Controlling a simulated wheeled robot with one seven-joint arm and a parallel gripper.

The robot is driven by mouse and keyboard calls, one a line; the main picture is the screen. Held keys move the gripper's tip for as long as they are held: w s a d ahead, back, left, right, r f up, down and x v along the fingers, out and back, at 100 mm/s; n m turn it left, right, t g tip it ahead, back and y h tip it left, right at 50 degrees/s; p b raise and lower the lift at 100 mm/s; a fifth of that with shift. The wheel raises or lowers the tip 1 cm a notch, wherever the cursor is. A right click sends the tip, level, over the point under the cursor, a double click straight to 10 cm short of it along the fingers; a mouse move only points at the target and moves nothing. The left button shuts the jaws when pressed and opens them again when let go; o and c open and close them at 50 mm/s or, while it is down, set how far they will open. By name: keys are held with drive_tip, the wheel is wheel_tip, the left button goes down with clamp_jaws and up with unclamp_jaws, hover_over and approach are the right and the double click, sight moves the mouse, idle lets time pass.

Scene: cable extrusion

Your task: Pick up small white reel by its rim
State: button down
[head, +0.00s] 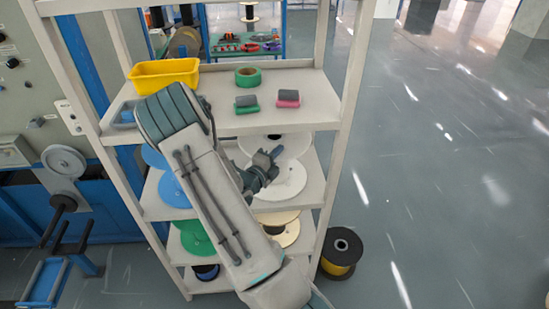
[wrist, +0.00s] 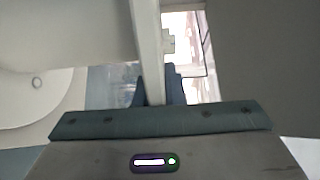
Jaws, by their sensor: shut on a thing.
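The small white reel shows on the rack's second shelf in the head view, as a pale round flange (head: 284,184), partly covered by my gripper. My gripper (head: 272,158) reaches in from the left at the reel's edge. In the wrist view, the dark fingers (wrist: 160,86) are shut on a thin white strip (wrist: 147,50), which looks like the reel's rim seen edge-on. A white disc with a small centre hole (wrist: 30,100) lies to the left there. I cannot tell whether the reel is clear of the shelf.
The rack's top shelf (head: 200,110) is close above, with a yellow bin (head: 165,75), green tape (head: 248,76) and small blocks (head: 288,98). Blue reels (head: 172,190) stand left of my arm. A black-and-yellow spool (head: 342,252) stands on the floor. The floor at right is clear.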

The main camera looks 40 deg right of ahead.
drive_tip(key=shift+r, duration=0.2)
idle(0.7)
drive_tip(key=shift+r+b, duration=0.35)
drive_tip(key=shift+r, duration=1.25)
drive_tip(key=b+v, duration=0.2)
drive_tip(key=v, duration=1.6)
